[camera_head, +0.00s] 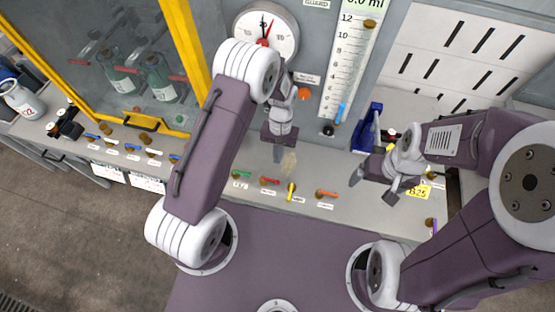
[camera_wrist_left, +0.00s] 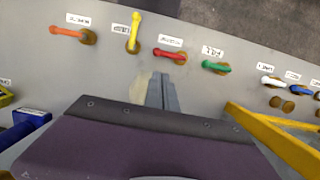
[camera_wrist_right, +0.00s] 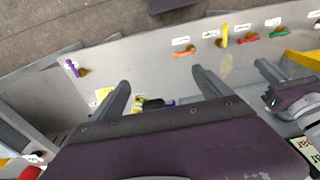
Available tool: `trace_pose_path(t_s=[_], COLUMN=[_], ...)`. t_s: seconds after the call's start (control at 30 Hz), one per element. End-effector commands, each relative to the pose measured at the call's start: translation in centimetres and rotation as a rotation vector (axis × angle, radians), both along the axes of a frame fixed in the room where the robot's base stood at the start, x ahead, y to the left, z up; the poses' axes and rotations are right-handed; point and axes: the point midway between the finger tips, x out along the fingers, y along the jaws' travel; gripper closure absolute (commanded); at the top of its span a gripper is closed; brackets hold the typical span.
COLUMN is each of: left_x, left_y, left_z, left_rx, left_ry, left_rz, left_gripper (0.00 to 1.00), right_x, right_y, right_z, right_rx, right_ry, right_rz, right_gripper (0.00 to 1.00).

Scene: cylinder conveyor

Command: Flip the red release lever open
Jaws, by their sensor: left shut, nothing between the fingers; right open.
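The red lever (camera_head: 270,181) is on the grey front panel, between a green lever (camera_head: 243,174) and a yellow lever (camera_head: 290,190). In the left wrist view the red lever (camera_wrist_left: 168,53) lies sideways, its handle pointing left from a brown pivot. My left gripper (camera_head: 278,155) is shut and empty, above the panel behind the red lever and apart from it. In the left wrist view its fingertips (camera_wrist_left: 163,80) point toward the lever. My right gripper (camera_head: 371,188) is open and empty, to the right of the orange lever. The red lever also shows in the right wrist view (camera_wrist_right: 250,38).
An orange lever (camera_head: 326,193) sits right of the yellow one. More small levers line the panel at the left. A yellow frame (camera_head: 185,45) encloses green bottles at the left. A blue bin (camera_head: 368,130) stands behind my right gripper. A dial (camera_head: 265,30) hangs at the back.

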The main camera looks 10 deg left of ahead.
Motion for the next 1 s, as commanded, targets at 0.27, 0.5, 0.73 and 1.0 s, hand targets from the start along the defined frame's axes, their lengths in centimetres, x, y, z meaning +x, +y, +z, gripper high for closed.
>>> trace_pose_path(t_s=[0.27, 0.5, 0.73, 1.0], left_x=[-1.4, -1.8, -1.9, -1.9], left_y=[0.1, 0.1, 0.1, 0.0], left_z=[-5.2, -7.6, -7.8, -7.8], left_rx=[0.0, 0.0, 0.0, -0.001], left_ry=[0.004, 0.001, -0.001, 0.0], left_rz=[0.0, 0.0, 0.0, -0.015], left_gripper=[1.0, 1.0, 1.0, 1.0], right_x=[0.0, 0.0, 0.0, 0.0], right_y=[0.0, 0.0, 0.0, 0.0], right_z=[1.0, 1.2, 1.2, 1.2], right_rx=[0.0, 0.0, 0.0, 0.0], right_ry=[0.0, 0.0, 0.0, 0.0], right_rz=[0.0, 0.0, 0.0, 0.0], right_gripper=[0.11, 0.11, 0.11, 0.11])
